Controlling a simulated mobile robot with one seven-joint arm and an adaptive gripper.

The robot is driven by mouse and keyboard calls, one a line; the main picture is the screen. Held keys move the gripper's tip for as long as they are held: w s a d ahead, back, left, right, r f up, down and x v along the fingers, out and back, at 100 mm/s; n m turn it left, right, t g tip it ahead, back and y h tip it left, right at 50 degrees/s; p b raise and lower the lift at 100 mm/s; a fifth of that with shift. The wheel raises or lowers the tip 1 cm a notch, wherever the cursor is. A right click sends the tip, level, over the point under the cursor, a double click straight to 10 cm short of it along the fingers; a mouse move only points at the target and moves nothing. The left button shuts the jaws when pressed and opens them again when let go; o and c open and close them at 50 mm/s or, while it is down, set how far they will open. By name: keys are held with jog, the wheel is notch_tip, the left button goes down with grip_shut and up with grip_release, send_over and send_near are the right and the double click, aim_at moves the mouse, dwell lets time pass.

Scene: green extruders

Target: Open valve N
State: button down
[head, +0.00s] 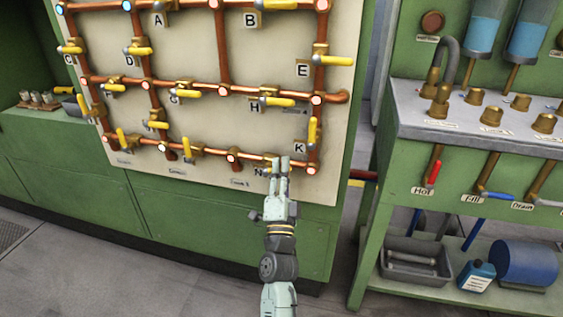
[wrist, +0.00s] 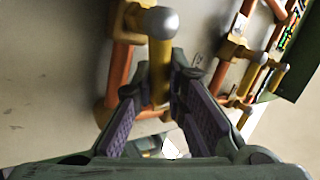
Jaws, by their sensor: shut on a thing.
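Valve N's label (head: 260,170) is at the bottom right of the cream panel, on the lowest copper pipe. My gripper (head: 281,160) reaches up to that pipe just right of the label and covers most of the valve there. In the wrist view, a yellow handle with a grey rounded end (wrist: 160,65) stands between the two purple-padded fingers of my gripper (wrist: 158,85). The fingers are shut on this handle, one on each side. The handle's angle to its pipe is hard to tell, and its joint is partly hidden.
Valve K's yellow handle (head: 313,133) stands upright close above and right of my gripper. Valve H's handle (head: 277,102) lies level higher up. A green bench (head: 410,120) with pipes and a red-handled valve (head: 433,174) stands to the right. Grey floor is open below the panel.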

jog(key=m+h+p, duration=0.1)
jog(key=m+h, duration=0.1)
jog(key=m, duration=0.1)
jog(key=shift+f+p, duration=0.1)
jog(key=shift+p, duration=0.25)
jog(key=shift+d+f+m+g+h+p, duration=0.15)
jog(key=shift+m+h+p, duration=0.1)
jog(key=shift+m+h, duration=0.3)
jog(key=shift+a+f+m+g+h+p, duration=0.1)
jog(key=shift+f+m+h+p, duration=0.15)
jog(key=shift+m+h, duration=0.3)
jog(key=shift+d+f+m+g+h+p, duration=0.1)
jog(key=shift+m+h+p, duration=0.25)
jog(key=shift+m, duration=0.35)
jog(key=shift+f+m+h, duration=0.1)
jog(key=shift+m+h, duration=0.15)
jog(key=shift+m, duration=0.05)
jog(key=c, duration=1.6)
grip_release()
jog(key=shift+f, duration=0.1)
jog(key=v, duration=1.2)
